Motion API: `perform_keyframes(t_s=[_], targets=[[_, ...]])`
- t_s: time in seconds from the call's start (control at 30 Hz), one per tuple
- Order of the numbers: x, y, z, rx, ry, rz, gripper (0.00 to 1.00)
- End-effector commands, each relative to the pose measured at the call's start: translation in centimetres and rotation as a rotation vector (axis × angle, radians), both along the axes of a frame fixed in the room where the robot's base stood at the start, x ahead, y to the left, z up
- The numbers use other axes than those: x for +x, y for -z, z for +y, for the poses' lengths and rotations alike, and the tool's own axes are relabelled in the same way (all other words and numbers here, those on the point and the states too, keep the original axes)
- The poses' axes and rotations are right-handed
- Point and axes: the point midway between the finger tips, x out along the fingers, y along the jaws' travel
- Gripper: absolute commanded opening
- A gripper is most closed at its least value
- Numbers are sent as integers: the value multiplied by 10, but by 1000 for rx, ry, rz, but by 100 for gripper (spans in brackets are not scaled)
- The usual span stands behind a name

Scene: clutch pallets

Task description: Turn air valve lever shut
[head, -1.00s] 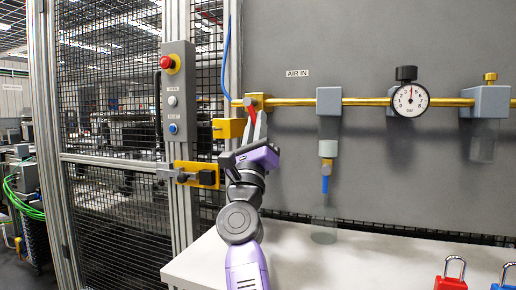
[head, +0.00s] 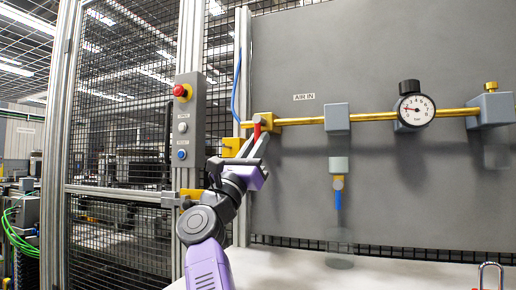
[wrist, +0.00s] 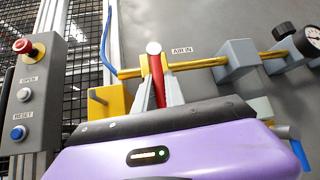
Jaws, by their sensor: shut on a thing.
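The red air valve lever (head: 257,130) hangs down from the brass valve (head: 264,120) at the left end of the brass pipe, under the "AIR IN" label, and lies across the pipe. In the wrist view the red lever (wrist: 158,88) stands between the two grey fingers of my gripper (wrist: 158,97), with a pale round cap above it. My gripper (head: 254,145) is shut on the lever; the fingers hide part of it. The pressure gauge (head: 414,110) on the pipe has its needle pointing left, at the low end of its dial.
A grey button box (head: 188,120) with a red stop button stands on the post to the left. A yellow block (head: 232,147) sits beside the valve. A blue hose (head: 237,85) runs above it. A pale bench (head: 290,270) lies below; a padlock shackle shows at its right.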

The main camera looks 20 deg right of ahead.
Motion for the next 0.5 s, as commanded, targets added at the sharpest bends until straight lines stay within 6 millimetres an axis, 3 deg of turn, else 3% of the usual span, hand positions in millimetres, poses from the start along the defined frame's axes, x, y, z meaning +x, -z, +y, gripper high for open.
perform_keyframes(t_s=[0.37, 0.4, 0.5], targets=[[1, 1, 0, 5, -4, -1, 0], [1, 0, 0, 5, -4, -1, 22], [1, 0, 0, 3, -3, -1, 36]])
